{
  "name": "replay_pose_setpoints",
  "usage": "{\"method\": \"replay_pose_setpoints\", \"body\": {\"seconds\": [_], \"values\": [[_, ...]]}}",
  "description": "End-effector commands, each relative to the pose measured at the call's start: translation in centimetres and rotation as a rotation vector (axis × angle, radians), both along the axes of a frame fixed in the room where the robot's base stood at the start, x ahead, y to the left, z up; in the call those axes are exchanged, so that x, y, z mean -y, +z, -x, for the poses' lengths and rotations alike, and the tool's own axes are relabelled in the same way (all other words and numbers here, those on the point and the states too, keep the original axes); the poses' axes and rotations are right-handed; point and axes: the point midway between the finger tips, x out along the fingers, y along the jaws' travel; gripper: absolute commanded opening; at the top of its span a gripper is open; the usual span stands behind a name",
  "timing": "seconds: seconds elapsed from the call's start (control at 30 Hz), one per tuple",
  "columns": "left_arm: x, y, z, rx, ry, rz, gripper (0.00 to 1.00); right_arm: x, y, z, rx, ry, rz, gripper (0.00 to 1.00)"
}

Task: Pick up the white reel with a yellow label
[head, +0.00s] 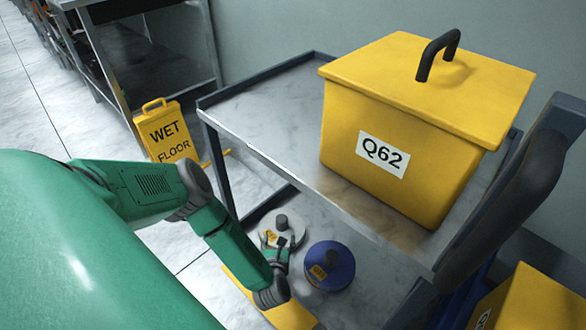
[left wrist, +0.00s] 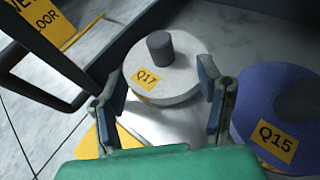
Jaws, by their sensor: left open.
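The white reel (head: 284,228) with a yellow label lies flat on the lower shelf of a cart in the head view. In the left wrist view the white reel (left wrist: 178,80) shows a dark grey hub and a yellow label reading Q17 (left wrist: 146,79). My left gripper (head: 282,243) is open at the near side of the white reel. In the left wrist view its two fingers (left wrist: 163,90) stand apart, with the reel ahead between them. I cannot tell whether they touch it. My right gripper is not in view.
A blue reel (head: 330,266), labelled Q15 in the left wrist view (left wrist: 285,105), sits close right of the white reel. The upper shelf (head: 270,108) overhangs and carries a yellow lidded box (head: 345,110) marked Q62. A wet floor sign (head: 166,131) stands left of the cart.

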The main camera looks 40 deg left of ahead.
Motion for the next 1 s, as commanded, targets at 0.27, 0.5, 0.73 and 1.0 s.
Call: {"method": "replay_pose_setpoints", "body": {"seconds": [0.27, 0.5, 0.73, 1.0], "values": [[-3.1, -2.5, -4.1, 0.000, -0.002, 0.000, 0.61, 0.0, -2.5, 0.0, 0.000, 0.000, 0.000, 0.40], [-4.1, -3.1, -5.7, -0.003, -0.004, 0.000, 0.61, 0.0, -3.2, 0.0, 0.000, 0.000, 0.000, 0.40], [-5.8, -4.8, -7.8, -0.001, -0.003, 0.000, 0.61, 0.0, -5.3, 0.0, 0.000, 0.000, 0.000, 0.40], [-7.0, -5.4, -9.4, -0.003, -0.005, 0.001, 0.61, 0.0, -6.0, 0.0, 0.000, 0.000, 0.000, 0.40]]}}
